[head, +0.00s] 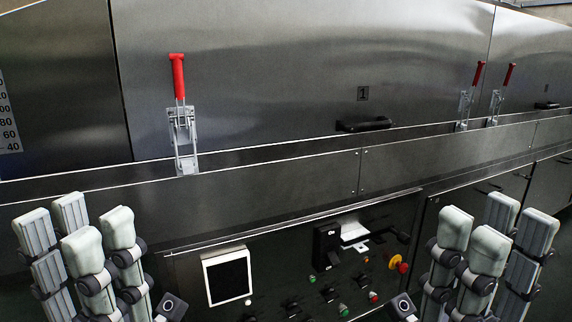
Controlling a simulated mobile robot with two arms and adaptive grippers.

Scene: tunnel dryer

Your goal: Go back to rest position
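My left gripper (76,236) is at the lower left of the head view, fingers pointing up and spread apart, with nothing between them. My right gripper (496,236) is at the lower right in a similar pose, also open and empty. Both stand in front of the tunnel dryer (250,80), a large brushed-metal machine. I see no contact between either gripper and the dryer. The lower parts of both arms are cut off by the frame's bottom edge.
A red-handled toggle clamp (179,80) stands upright on the dryer; two more, a nearer one (477,75) and another (508,76), are at right. A black door handle (364,125) sits between. The control panel (285,270) has a screen (227,278) and a red-yellow button (396,262).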

